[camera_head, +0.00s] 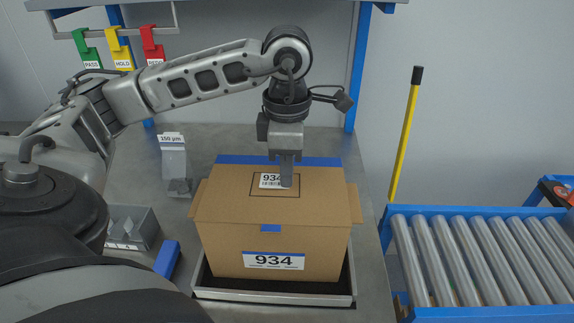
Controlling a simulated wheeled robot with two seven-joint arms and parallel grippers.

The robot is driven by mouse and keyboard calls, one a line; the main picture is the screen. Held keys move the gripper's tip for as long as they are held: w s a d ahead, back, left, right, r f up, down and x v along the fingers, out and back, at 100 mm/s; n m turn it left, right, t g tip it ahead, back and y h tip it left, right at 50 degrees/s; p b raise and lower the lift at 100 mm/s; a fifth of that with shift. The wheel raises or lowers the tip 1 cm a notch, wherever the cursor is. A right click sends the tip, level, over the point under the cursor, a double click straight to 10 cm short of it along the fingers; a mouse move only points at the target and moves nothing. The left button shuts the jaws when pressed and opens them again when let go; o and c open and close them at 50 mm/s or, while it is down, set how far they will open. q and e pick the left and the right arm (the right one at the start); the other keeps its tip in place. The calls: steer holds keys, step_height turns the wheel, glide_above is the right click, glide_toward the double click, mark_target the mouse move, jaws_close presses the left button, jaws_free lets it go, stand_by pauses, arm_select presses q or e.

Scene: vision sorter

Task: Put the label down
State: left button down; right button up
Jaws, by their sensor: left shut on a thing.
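A white label (269,181) printed "934" lies at a dark outlined rectangle on top of a closed cardboard box (225,235). My left gripper (286,184) points straight down over the label's right part and hides some of it. Its fingers are shut on the label, right at the box top; whether the label lies fully flat there I cannot tell. The box's front carries another label (273,260), also reading "934". My right gripper is not in view.
The box stands in a shallow metal tray (275,297) on a grey table. Green, yellow and red tags (153,45) hang at the upper left. A small grey bin (140,230), a blue block (167,258) and a grey holder (174,165) stand left. A roller conveyor (480,255) is at right.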

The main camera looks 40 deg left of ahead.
arm_select(q)
steer(key=shift+f, duration=0.2)
steer(key=shift+f, duration=0.1)
steer(key=shift+f, duration=0.15)
steer(key=c, duration=1.3)
jaws_free()
